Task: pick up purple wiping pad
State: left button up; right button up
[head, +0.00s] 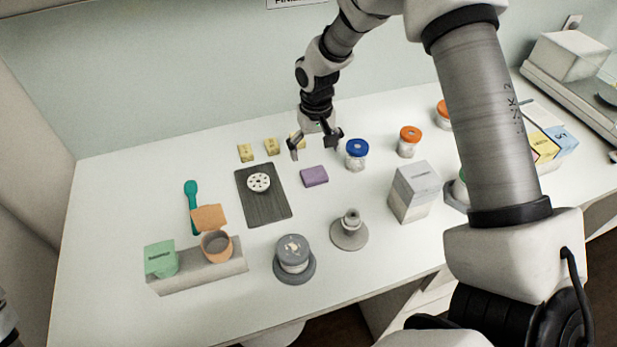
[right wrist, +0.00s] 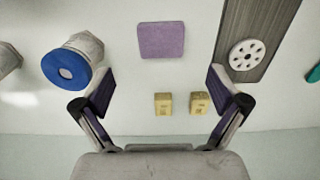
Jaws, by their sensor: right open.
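The purple wiping pad (head: 314,176) lies flat on the white table, just right of the dark grey board. In the right wrist view the pad (right wrist: 162,40) is at the top middle, beyond the fingertips and between their lines. My right gripper (head: 315,146) is open and empty above the table, behind the pad in the head view. Its two fingers also show in the right wrist view (right wrist: 160,90), spread wide and not touching the pad. My left gripper is not in view.
A blue-lidded jar (head: 357,154) stands right of the pad. The dark board (head: 264,207) with a white holed disc (head: 258,182) lies to its left. Small yellow blocks (head: 245,152) sit behind. A grey stepped stand (head: 350,229) and a carton (head: 414,191) are nearer the front.

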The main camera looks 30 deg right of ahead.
aim_at(314, 173)
notch_tip(314, 173, down, 7)
jog(key=p, duration=0.3)
jog(key=shift+s+a+f, duration=0.1)
jog(key=shift+f, duration=0.3)
jog(key=c, duration=0.9)
